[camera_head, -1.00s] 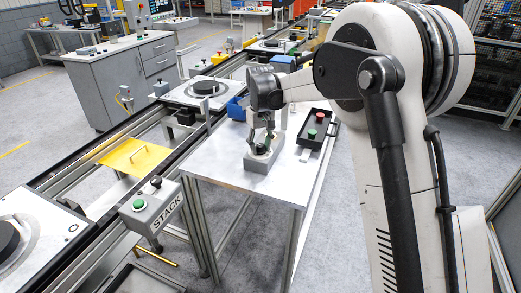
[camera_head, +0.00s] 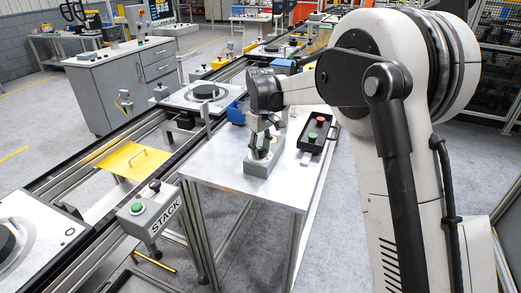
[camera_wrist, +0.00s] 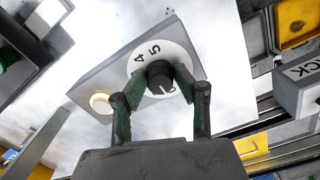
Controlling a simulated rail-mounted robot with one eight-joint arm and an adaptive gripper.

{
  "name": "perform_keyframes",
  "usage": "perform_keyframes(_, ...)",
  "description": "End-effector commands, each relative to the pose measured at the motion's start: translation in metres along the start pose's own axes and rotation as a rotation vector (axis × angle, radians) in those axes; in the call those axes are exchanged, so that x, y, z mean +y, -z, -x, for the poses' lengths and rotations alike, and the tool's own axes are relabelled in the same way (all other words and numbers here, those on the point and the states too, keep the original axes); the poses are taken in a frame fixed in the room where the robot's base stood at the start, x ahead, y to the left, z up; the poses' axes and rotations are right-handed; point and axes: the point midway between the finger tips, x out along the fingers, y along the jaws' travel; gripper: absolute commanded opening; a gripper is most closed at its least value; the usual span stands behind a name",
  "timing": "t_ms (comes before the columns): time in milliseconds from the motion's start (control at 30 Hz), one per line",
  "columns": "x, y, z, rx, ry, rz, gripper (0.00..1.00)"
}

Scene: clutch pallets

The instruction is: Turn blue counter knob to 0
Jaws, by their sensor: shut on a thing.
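The counter is a grey box (camera_wrist: 115,75) on the metal table, with a white round dial (camera_wrist: 177,45) showing the digits 4 and 5. The dark knob (camera_wrist: 159,74) at the dial's centre has a white pointer mark toward the lower right. I see no blue on it. My gripper (camera_wrist: 158,79) is shut on the knob, one green-padded finger on each side. The fingers hide the lower part of the dial, and no 0 can be read. In the head view my gripper (camera_head: 262,146) points down onto the grey box (camera_head: 260,167).
A round, yellow-lit ring (camera_wrist: 100,102) is on the same box. A black tray with red and green buttons (camera_head: 313,136) lies to its right on the table (camera_head: 225,172). A blue bin (camera_head: 237,111) stands behind. The STACK button box (camera_head: 152,213) is at left, beside the conveyor.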

Motion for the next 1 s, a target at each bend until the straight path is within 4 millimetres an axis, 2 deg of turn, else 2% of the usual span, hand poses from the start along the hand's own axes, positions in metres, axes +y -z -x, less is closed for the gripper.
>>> perform_keyframes(100, 0.000, 0.000, 0.000, 0.000, 0.000, 0.000, 0.03)
perform_keyframes(133, 0.000, 0.000, 0.000, 0.000, 0.000, 0.000, 0.32)
perform_keyframes(267, 0.000, 0.000, 0.000, 0.000, 0.000, 0.000, 0.48)
perform_keyframes(533, 0.000, 0.000, 0.001, 0.000, 0.000, -0.001, 0.48)
perform_keyframes(667, 0.000, 0.000, 0.011, 0.000, 0.000, -0.001, 0.48)
perform_keyframes(1000, 0.000, 0.000, 0.074, 0.000, 0.000, -0.001, 0.48)
